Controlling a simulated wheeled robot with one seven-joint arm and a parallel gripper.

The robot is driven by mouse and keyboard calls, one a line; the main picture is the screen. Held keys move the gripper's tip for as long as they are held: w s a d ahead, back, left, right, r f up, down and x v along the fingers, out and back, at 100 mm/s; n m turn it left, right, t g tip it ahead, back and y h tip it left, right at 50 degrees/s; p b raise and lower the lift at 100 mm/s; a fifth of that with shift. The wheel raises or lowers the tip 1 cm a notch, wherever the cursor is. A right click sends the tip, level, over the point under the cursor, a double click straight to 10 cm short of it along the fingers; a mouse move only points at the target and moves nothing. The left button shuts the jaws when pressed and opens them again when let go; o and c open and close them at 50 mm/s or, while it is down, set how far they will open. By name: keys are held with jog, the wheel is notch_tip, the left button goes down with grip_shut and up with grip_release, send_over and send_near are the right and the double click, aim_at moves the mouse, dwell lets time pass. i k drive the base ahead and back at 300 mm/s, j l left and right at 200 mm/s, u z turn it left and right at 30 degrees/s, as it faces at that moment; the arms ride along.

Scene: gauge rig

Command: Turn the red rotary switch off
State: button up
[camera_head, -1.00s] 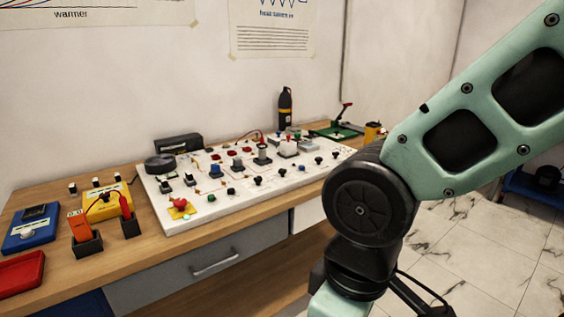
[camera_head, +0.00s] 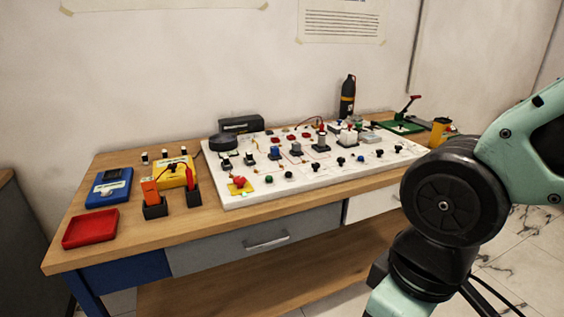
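A red rotary switch (camera_head: 239,181) on a yellow base sits at the near left corner of the white panel board (camera_head: 290,180). It is small here, so I cannot tell its setting. The board lies on a wooden workbench (camera_head: 130,229) and carries several knobs, switches and plugs. My arm fills the right side of the view, in front of the bench's right part. My gripper is outside the picture, so its state does not show.
A dark bottle (camera_head: 347,98) stands behind the board. A green device (camera_head: 402,124) is at the far right.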

aim_at(239, 181)
jog(key=i+u, duration=0.65)
jog(key=i, duration=0.2)
